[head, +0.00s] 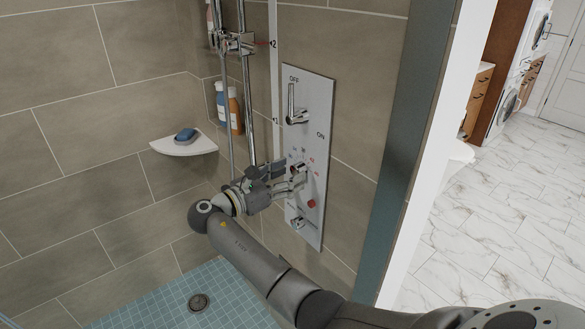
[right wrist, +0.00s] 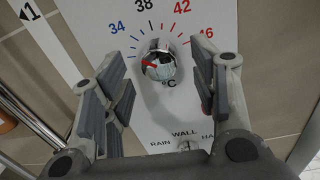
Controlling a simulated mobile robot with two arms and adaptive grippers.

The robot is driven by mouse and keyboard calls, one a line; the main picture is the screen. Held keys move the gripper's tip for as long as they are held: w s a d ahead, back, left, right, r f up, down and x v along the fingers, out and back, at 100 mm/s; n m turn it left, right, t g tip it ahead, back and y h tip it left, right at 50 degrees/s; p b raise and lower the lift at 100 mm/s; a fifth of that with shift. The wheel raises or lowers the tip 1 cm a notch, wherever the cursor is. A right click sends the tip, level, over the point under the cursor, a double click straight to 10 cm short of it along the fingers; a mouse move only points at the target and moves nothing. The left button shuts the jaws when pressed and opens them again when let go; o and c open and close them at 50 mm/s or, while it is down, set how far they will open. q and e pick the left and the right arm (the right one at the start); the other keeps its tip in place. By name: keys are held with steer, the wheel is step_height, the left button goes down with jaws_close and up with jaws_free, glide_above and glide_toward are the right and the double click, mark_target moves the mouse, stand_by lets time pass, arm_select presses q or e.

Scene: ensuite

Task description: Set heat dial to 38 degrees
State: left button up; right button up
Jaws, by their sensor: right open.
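The heat dial (right wrist: 158,66) is a round shiny knob with a red mark on its left side, on a pale wall panel (head: 322,110). Its scale reads 34 in blue, 38 in black, then 42 and 46 in red, in the right wrist view. The red mark sits on the knob's left, on the side of 34; its exact reading is unclear. My right gripper (right wrist: 165,95) is open, with one finger on each side of the dial and gaps between. In the head view my right gripper (head: 300,177) reaches the panel and partly hides the dial. My left gripper is out of view.
An ON/OFF lever (head: 296,108) stands above the dial. A lower selector knob (head: 298,222) sits below, by WALL and RAIN labels. Metal shower rails (head: 247,90) run left of the panel. A corner shelf (head: 186,144) holds a blue item.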

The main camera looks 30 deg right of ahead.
steer(key=shift+w+d, duration=0.1)
steer(key=shift+d, duration=0.9)
steer(key=c, duration=1)
